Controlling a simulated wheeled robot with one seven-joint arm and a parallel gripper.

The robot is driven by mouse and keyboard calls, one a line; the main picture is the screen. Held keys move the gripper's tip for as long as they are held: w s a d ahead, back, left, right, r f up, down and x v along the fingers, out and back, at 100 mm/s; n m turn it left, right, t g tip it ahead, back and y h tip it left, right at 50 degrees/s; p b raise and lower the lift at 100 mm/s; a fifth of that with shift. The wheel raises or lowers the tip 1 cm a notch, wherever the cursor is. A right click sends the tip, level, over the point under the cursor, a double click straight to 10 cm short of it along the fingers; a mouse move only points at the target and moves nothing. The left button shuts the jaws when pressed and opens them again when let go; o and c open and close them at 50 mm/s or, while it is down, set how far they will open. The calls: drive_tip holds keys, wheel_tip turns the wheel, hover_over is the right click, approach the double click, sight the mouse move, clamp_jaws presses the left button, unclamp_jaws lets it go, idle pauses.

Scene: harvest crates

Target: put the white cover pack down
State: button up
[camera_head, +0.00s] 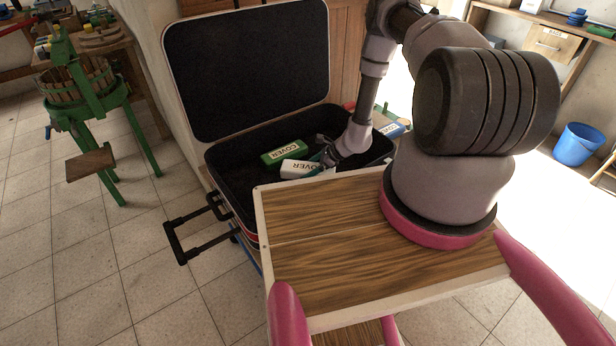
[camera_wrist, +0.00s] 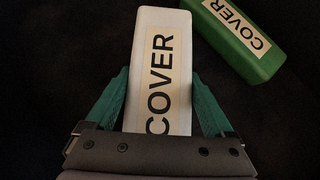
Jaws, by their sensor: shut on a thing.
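The white cover pack (camera_head: 298,169) is inside the open black suitcase (camera_head: 232,197), with its "COVER" label facing up. In the wrist view the white cover pack (camera_wrist: 160,22) lies between the green fingers of my gripper (camera_wrist: 163,100), which is shut on it. My gripper (camera_head: 328,158) also shows in the head view, reaching down into the suitcase. I cannot tell whether the pack touches the suitcase floor. A green cover pack (camera_head: 281,152) lies beside it, and shows at the upper right of the wrist view (camera_wrist: 234,40), apart from the white one.
The suitcase's lid (camera_head: 247,68) stands open at the back. A white-and-blue item (camera_head: 392,130) is at the suitcase's right side, partly hidden by my arm. A green fruit press (camera_head: 84,95) stands at the left. A blue bucket (camera_head: 577,145) is at the far right.

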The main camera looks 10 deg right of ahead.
drive_tip(key=shift+f, duration=1.7)
drive_tip(key=shift+f, duration=0.15)
drive_tip(key=o, duration=1.6)
drive_tip(key=shift+c, duration=0.2)
drive_tip(key=v, duration=1.2)
drive_tip(key=shift+w+d, duration=0.1)
